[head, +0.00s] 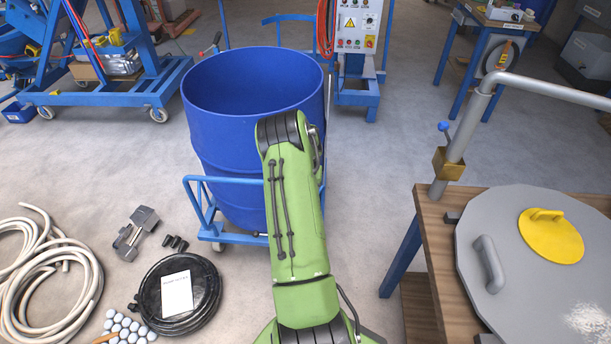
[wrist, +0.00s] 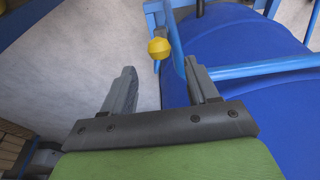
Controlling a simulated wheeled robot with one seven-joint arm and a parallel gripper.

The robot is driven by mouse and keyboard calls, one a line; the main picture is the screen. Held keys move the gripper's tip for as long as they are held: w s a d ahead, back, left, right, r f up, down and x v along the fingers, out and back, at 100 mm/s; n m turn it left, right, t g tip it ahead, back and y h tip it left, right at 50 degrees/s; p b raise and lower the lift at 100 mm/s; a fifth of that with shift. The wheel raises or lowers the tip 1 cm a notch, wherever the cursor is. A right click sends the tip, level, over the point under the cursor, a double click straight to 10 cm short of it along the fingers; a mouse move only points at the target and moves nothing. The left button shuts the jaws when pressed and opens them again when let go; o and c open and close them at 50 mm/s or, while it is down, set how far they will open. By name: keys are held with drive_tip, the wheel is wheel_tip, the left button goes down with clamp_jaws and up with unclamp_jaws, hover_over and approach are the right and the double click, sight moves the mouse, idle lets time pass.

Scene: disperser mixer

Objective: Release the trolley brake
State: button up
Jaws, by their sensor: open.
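The blue trolley (head: 195,205) carries a large blue drum (head: 220,125) in the middle of the head view. My gripper (wrist: 160,72) is open in the wrist view, with its two fingers apart. In the head view my green arm hides it. In the wrist view a yellow ball knob (wrist: 159,48) and an upright blue bar (wrist: 174,42) show between and beyond the fingertips. Whether the knob belongs to the brake, I cannot tell. The bar passes close to the right finger; I cannot tell whether they touch. The drum (wrist: 245,75) fills the right side of the wrist view.
A wooden bench (head: 430,230) with a grey round lid (head: 500,250) stands at the right. A coiled hose (head: 85,265), a black cable coil (head: 205,310) and a dumbbell-like grey part (head: 135,232) lie on the floor at the left. Floor between trolley and bench is clear.

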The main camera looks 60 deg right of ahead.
drive_tip(key=p+v, duration=0.1)
drive_tip(key=v, duration=0.8)
